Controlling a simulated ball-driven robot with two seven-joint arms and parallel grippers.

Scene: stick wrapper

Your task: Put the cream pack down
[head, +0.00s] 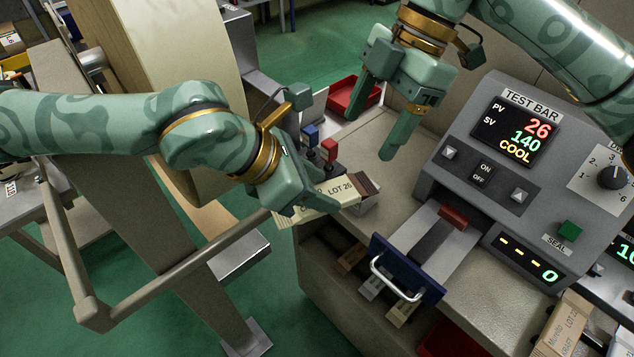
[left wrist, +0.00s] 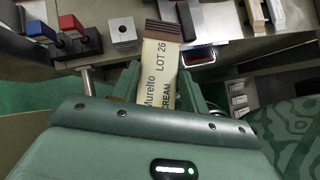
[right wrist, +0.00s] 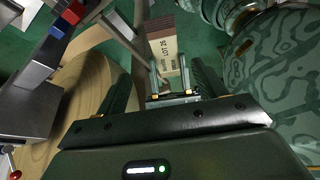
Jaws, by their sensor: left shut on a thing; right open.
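The cream pack (head: 338,189) is a flat cream packet printed "LOT 26", with a dark brown ridged end. My left gripper (head: 318,204) is shut on it and holds it near the left edge of the counter. In the left wrist view the pack (left wrist: 160,62) sticks out from between the fingers, and its lettering reads "CREAM". Whether it touches the counter I cannot tell. My right gripper (head: 376,128) is open and empty, above the counter beyond the pack. The pack also shows past its fingers in the right wrist view (right wrist: 164,48).
The test bar machine (head: 470,175) stands on the right, with a blue front plate and handle (head: 400,272). Slots holding packs lie below the counter edge (head: 352,257). Blue and red knobs (head: 329,148) stand beside the left gripper. A red tray (head: 352,96) is behind.

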